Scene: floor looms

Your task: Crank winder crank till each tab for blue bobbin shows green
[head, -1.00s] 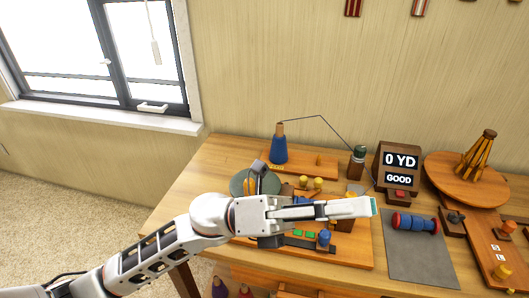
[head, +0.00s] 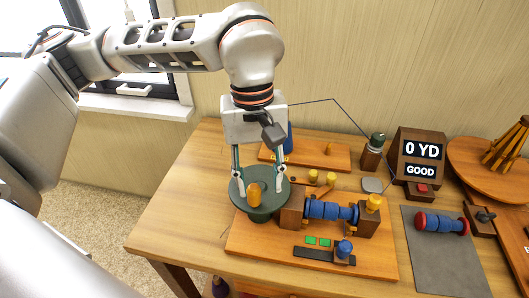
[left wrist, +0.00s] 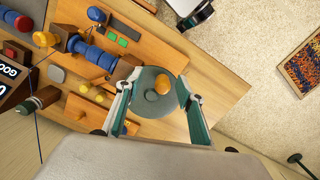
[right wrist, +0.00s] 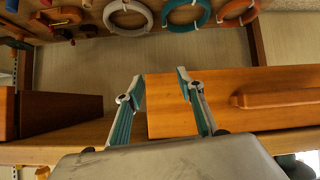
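The winder (head: 290,213) stands on an orange-brown board, with the blue bobbin (head: 330,211) lying across its spindle. Its crank is a dark green disc (head: 266,208) with an orange knob (head: 254,193); both also show in the left wrist view, the disc (left wrist: 150,106) and knob (left wrist: 165,84). Two green tabs (head: 311,240) (head: 325,242) show in front of the bobbin, above a dark strip. My left gripper (head: 259,182) points down over the disc, open, its fingers on either side of the knob and apart from it. My right gripper (right wrist: 160,76) is open and empty, outside the head view.
A counter box (head: 419,158) reads "0 YD" and "GOOD". A thread runs from the blue cone (head: 289,140) to a post (head: 373,152). A red-ended blue bobbin (head: 440,223) lies on a grey mat (head: 430,265). The right wrist faces a wooden drawer front (right wrist: 230,112) and hanging rings.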

